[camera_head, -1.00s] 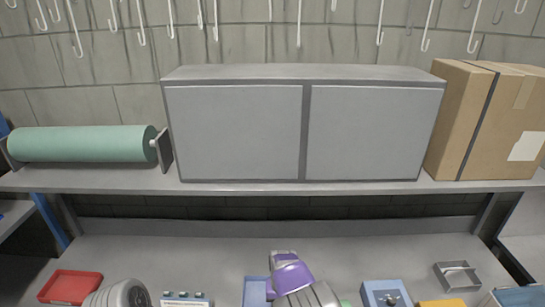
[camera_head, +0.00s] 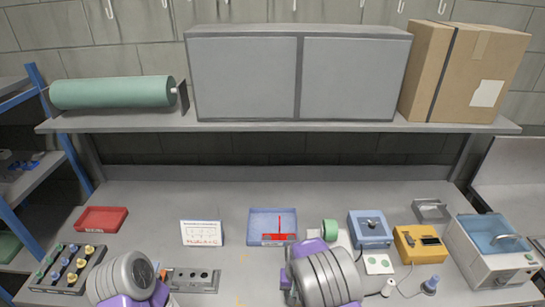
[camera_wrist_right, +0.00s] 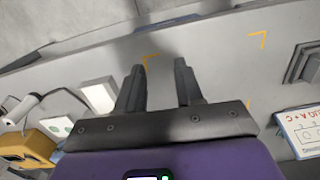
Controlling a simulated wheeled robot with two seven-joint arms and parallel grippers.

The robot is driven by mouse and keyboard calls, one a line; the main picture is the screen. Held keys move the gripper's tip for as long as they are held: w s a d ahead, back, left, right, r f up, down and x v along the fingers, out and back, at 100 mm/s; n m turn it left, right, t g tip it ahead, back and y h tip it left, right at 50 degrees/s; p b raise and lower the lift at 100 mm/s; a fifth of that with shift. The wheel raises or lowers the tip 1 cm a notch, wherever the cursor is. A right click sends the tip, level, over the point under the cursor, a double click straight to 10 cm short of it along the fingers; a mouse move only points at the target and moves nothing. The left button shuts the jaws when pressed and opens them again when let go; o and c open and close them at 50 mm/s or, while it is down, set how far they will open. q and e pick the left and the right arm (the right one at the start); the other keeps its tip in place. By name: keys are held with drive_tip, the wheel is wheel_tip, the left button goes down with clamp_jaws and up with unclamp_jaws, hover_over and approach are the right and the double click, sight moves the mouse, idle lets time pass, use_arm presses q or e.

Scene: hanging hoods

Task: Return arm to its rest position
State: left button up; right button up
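My right gripper (camera_wrist_right: 160,88) shows in the right wrist view with its two dark fingers apart. Nothing is between them, and the grey bench top lies behind. In the head view my right arm (camera_head: 322,275), silver with purple parts, reaches in at the bottom centre over the bench; its fingers are hidden. My left arm (camera_head: 125,278) shows at the bottom left, beside a black rack. My left gripper's fingers are not visible in any view.
The bench (camera_head: 150,205) holds a red tray (camera_head: 101,219), a blue tray (camera_head: 272,225), a blue box (camera_head: 370,229), a yellow device (camera_head: 419,244) and a white bath (camera_head: 492,250). A shelf above carries a grey cabinet (camera_head: 245,80), a cardboard box (camera_head: 465,70) and a green roll (camera_head: 112,92).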

drive_tip(key=s+d+f+m+y+b, duration=0.1)
drive_tip(key=s+d+f+b, duration=0.25)
drive_tip(key=s+f, duration=0.45)
drive_tip(key=s+d+f+y+b, duration=0.15)
drive_tip(key=s+f+b, duration=0.3)
drive_tip(key=f, duration=0.65)
drive_tip(key=s+a+f+m+y+b, duration=0.1)
drive_tip(key=s+f+b, duration=0.3)
drive_tip(key=s, duration=0.5)
drive_tip(key=shift+s+a+f+t+b, duration=0.15)
drive_tip(key=shift+s+a+t+b, duration=0.2)
drive_tip(key=shift+a, duration=0.25)
drive_tip(key=shift+y, duration=0.25)
